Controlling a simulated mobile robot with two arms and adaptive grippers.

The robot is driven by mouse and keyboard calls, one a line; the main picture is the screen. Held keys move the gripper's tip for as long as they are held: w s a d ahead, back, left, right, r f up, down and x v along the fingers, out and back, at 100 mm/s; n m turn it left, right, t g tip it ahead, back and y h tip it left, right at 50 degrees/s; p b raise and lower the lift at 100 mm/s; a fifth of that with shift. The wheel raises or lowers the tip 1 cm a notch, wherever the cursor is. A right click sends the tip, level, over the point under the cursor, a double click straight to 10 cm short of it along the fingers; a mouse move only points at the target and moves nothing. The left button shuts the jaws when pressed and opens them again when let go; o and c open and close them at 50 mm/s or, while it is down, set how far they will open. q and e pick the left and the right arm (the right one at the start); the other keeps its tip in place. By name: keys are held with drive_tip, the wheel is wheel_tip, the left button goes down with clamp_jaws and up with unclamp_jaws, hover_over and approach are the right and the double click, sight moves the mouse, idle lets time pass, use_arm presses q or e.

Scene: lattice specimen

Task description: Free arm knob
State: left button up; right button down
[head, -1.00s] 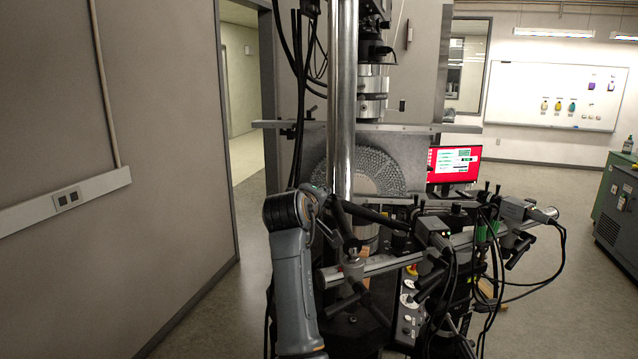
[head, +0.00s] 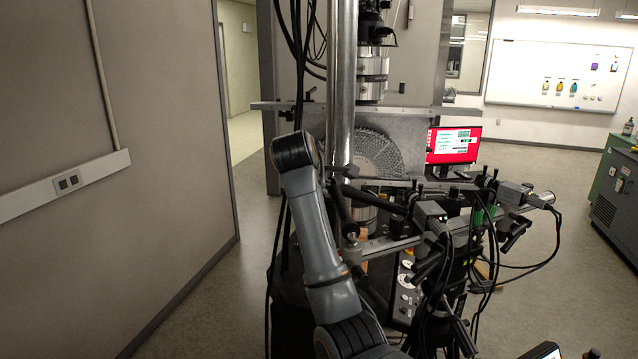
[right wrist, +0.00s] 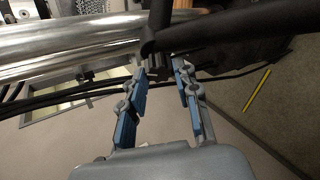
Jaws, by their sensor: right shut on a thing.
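In the right wrist view, my right gripper (right wrist: 161,70) has its blue-padded fingers on either side of a small dark knob (right wrist: 158,60) and is shut on it. The knob sits at the joint of a black articulated arm (right wrist: 235,32), beside a shiny metal column. In the head view, this black arm (head: 377,200) extends right from beside the column (head: 341,70). My grey arm rises from the bottom there; its gripper and the knob cannot be made out. My left gripper is not in view.
Black cables (right wrist: 60,97) run close behind the gripper in the right wrist view. In the head view, cameras (head: 430,212) on a rail and hanging cables crowd the right of the column. A red monitor (head: 453,145) stands behind. Open floor (head: 215,300) lies at left.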

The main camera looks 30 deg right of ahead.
drive_tip(key=shift+n, duration=0.3)
idle(0.4)
drive_tip(key=c, duration=1)
unclamp_jaws()
drive_tip(key=shift+w+d, duration=0.1)
drive_tip(key=shift+d, duration=0.05)
drive_tip(key=v, duration=1.2)
drive_tip(key=shift+w+r, duration=0.1)
drive_tip(key=shift+w, duration=0.05)
